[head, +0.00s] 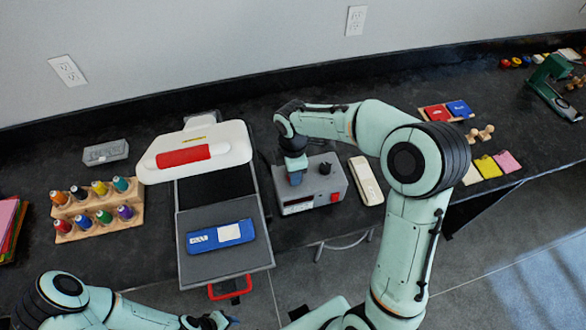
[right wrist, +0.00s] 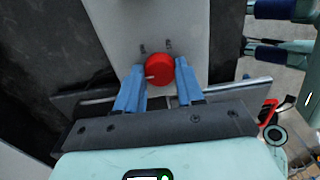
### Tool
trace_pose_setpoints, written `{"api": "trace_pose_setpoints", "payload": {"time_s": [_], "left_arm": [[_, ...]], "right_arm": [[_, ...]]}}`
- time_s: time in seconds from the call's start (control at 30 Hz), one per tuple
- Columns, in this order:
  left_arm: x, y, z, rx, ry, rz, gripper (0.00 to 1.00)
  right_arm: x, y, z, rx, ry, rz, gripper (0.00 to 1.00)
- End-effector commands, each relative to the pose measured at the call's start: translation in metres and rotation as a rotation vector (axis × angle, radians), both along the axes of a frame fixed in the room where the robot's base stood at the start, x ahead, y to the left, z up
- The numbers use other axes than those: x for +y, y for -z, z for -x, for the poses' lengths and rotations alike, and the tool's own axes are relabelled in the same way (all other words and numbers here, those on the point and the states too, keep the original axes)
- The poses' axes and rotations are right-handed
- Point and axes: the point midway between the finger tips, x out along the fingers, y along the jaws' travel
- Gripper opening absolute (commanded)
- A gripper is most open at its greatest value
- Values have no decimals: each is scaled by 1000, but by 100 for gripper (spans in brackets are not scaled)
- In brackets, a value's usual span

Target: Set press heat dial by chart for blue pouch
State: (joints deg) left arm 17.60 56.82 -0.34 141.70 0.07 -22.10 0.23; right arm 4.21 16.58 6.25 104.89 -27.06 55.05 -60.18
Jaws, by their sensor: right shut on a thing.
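The press has a raised white lid with a red panel (head: 184,156) and a grey lower bed (head: 190,268). The blue pouch (head: 205,240) with white patches lies flat on that bed. The grey control box (head: 328,188) stands right of the press, with a black knob and a red switch on it. My right gripper (head: 296,178) is over the box's left part. In the right wrist view its blue fingers are shut on a red dial (right wrist: 158,70) with a pale pointer line. My left gripper (head: 215,321) is low at the bottom edge; its jaws are unclear. No readable chart shows.
A wooden rack (head: 100,218) of colored bottles and a grey block (head: 105,152) stand at left. A cream oblong item (head: 366,180) lies right of the box. Red and blue pads (head: 446,111), colored cards (head: 488,167) and a green tool (head: 552,82) are farther right.

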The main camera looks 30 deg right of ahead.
Motion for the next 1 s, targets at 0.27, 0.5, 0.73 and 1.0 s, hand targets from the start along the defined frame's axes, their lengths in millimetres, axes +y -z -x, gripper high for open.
{"api": "trace_pose_setpoints", "payload": {"time_s": [0.27,0.5,0.73,1.0], "left_arm": [[0,-1,-1,-1,0,0,43],[0,-1,-1,-1,0,0,43],[0,-1,-1,-1,0,0,43],[0,-2,-1,-1,0,0,43]], "right_arm": [[0,-1,-1,-3,-32,1,7],[0,-1,-1,-3,-32,1,7],[0,-1,-1,-3,-31,1,63],[0,-3,-1,-3,-30,1,63]]}}
